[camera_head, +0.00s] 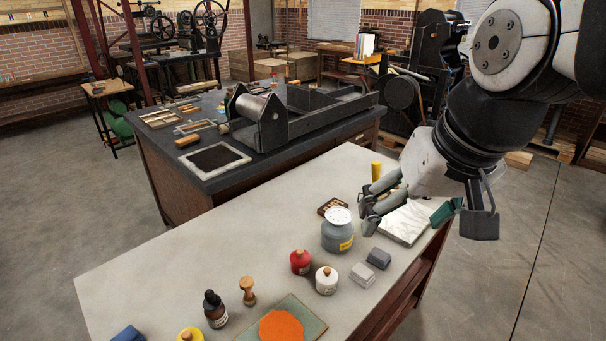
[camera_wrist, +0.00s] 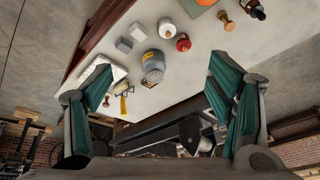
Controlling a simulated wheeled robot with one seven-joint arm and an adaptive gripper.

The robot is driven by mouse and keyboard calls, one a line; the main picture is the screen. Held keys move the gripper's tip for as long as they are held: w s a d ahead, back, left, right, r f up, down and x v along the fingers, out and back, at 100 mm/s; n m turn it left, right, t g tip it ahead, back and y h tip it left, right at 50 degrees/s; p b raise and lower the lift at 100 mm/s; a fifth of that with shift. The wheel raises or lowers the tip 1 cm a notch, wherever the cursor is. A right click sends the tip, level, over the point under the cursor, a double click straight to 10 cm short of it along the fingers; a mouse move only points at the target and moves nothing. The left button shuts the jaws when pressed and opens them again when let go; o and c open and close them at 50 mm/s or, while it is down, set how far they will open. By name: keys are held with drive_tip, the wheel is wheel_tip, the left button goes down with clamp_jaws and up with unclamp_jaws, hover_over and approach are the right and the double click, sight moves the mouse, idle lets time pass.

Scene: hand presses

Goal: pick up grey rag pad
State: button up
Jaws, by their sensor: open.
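Two small pads lie side by side near the right edge of the light table: a darker grey pad (camera_head: 379,258) and a paler grey pad (camera_head: 363,275). In the wrist view the darker pad (camera_wrist: 124,45) and the paler pad (camera_wrist: 138,31) lie in the upper middle. I take the darker one for the grey rag pad. My gripper (camera_head: 420,212) is open and empty, above the table's far right part, beyond the pads. Its green-lined fingers (camera_wrist: 160,92) stand wide apart in the wrist view. Both pads show unobstructed.
A grey jar (camera_head: 338,232) stands left of the pads, with a white pot (camera_head: 327,280) and a red pot (camera_head: 300,262) nearby. A white stack (camera_head: 404,224) lies behind them, below my gripper.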

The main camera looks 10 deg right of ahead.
drive_tip(key=w+d+f+m+g+b, duration=0.1)
drive_tip(key=w+d+f+m+b, duration=0.15)
drive_tip(key=w+f, duration=0.45)
drive_tip(key=m+g+b, duration=0.3)
drive_tip(key=m+b, duration=0.3)
drive_tip(key=b, duration=0.1)
hover_over(380, 253)
wheel_tip(380, 253, down, 18)
drive_tip(key=f, duration=0.9)
drive_tip(key=shift+s, duration=0.2)
drive_tip(key=f, duration=0.5)
drive_tip(key=shift+w+b, duration=0.2)
drive_tip(key=shift+b, duration=0.1)
drive_tip(key=c, duration=1.2)
